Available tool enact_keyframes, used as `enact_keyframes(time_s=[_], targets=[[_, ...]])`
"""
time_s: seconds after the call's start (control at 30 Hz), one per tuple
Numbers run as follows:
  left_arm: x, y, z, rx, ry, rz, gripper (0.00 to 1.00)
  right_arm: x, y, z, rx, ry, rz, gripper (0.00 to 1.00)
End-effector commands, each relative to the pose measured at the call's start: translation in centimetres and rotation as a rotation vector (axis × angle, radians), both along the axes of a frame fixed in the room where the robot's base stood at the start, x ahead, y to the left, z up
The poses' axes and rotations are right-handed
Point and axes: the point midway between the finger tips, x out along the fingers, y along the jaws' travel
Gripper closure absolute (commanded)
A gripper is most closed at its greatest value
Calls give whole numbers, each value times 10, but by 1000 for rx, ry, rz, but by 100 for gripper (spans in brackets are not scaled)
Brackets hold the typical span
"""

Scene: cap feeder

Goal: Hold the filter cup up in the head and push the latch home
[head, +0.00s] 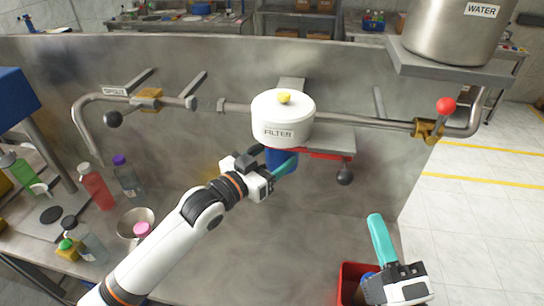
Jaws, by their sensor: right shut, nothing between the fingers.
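The white filter head (282,118), labelled FILTER with a yellow knob on top, is mounted on the pipe along the steel panel. The blue filter cup (280,157) is directly under it, partly hidden by the head and my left gripper. My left gripper (288,165) is at the cup from below left, with a teal finger across its front; it appears closed on the cup. The latch, a red bar (326,156) with a black ball knob (344,177), is right of the cup under a grey bracket. My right gripper (376,220) is shut and empty, its teal fingers pointing up, below the latch.
A red bin (348,283) with a blue item inside is beside my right gripper. A red-knobbed valve (445,106) and a WATER tank (453,30) are at upper right. Several bottles and a metal bowl (136,221) stand at left. The middle bench is clear.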

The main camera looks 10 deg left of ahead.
Motion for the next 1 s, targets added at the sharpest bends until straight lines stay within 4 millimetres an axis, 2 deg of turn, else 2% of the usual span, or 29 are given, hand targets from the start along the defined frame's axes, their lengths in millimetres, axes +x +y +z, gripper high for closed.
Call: enact_keyframes(time_s=[0.03,0.13,0.17,0.53,0.67,1.0], targets=[[0,0,1,-1,-3,0,26,0,0,0,0,0,0,100],[0,0,1,-1,-2,0,9,0,0,0,0,0,0,100],[0,0,1,-1,-2,0,7,0,0,0,0,0,0,100],[-6,4,-3,2,3,1,7,0,0,-4,0,0,0,100],[-22,14,-5,3,1,0,7,0,0,-14,0,0,1,100],[-83,50,-4,4,0,0,7,0,0,-42,0,0,1,100]])
